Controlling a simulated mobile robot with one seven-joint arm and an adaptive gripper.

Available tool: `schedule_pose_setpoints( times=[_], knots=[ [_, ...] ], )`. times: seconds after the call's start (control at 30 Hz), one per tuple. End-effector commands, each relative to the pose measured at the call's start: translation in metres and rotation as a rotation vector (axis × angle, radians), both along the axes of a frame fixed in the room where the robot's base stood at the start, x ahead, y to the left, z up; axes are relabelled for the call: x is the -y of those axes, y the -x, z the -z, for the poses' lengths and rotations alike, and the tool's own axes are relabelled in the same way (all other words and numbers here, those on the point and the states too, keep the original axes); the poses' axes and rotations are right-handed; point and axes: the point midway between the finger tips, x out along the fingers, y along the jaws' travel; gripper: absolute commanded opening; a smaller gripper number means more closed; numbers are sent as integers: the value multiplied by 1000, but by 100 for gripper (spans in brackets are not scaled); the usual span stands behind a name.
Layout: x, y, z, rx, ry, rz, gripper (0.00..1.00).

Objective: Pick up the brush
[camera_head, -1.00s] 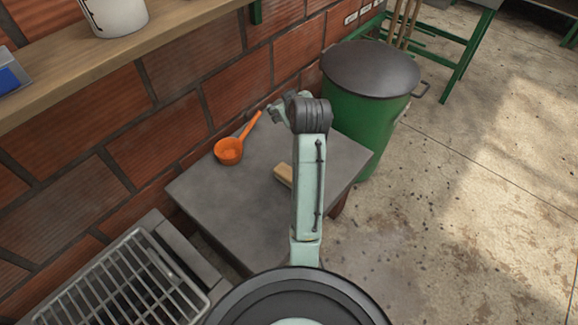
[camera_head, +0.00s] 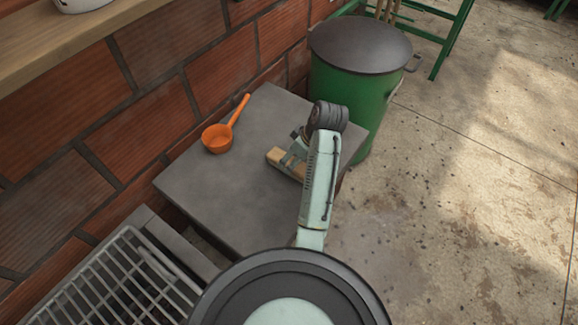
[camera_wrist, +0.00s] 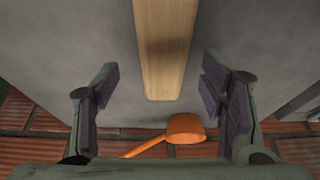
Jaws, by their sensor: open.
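The brush shows as a light wooden bar lying on the grey table (camera_head: 220,195). In the head view its wooden end (camera_head: 275,155) sticks out to the left of my arm, and my arm hides the rest. In the wrist view the wooden bar (camera_wrist: 165,50) runs from the top edge down to the middle, and no bristles show. My gripper (camera_wrist: 160,95) is open, with one finger on each side of the line of the bar's near end. The fingers do not touch the wood. How high they are above it I cannot tell.
An orange ladle (camera_head: 218,138) lies on the table near the brick wall (camera_head: 140,115). A green barrel with a dark lid (camera_head: 360,48) stands behind the table. A metal grate (camera_head: 105,285) is at the lower left. Open floor lies on the right.

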Motion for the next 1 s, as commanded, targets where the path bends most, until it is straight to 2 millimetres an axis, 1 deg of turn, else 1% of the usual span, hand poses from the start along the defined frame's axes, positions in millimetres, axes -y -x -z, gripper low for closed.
schedule_pose_setpoints(
  times=[0.1,0.23,0.37,0.57,1.0],
  knots=[
    [-9,0,17,-6,-1,-2,65],
    [-14,-5,32,-3,0,-1,65],
    [-16,-6,39,-1,0,0,65],
    [-16,-6,39,-1,1,0,64],
    [-16,-7,39,0,0,0,35]
  ],
)
